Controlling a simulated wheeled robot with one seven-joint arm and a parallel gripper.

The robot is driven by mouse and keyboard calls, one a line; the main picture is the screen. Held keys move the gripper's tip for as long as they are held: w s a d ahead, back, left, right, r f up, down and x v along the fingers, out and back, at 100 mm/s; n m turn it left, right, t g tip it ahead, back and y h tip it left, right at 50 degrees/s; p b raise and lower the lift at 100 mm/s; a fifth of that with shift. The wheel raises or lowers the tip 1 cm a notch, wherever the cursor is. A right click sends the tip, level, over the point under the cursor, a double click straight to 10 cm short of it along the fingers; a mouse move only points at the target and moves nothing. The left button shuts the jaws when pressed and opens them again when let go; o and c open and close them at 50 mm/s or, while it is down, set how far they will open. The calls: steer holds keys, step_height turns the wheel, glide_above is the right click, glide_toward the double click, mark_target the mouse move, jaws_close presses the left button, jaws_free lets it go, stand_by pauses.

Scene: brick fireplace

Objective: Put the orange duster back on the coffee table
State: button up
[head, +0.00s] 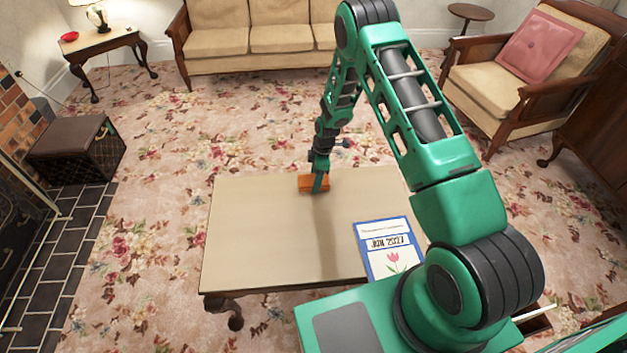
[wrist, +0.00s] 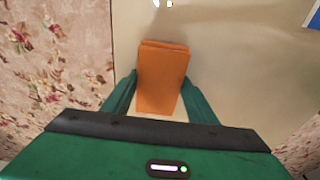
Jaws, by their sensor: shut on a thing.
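The orange duster (head: 306,184) is a small orange block at the far edge of the coffee table (head: 262,230), near the middle of that edge. My gripper (head: 318,187) points down over it with its fingers on either side. In the wrist view the duster (wrist: 162,75) lies between the two green fingers (wrist: 160,92), which are shut on it. The pale coffee table top (wrist: 235,60) shows beneath and beyond it. I cannot tell whether the duster touches the table top or is held just above it.
A blue-bordered calendar (head: 386,248) lies on the table's right side. The rest of the top is mostly clear. Floral carpet surrounds the table. A sofa (head: 250,38) stands behind, an armchair (head: 520,75) at the right, a dark box (head: 76,150) at the left.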

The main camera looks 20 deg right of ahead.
steer(key=o, duration=0.9)
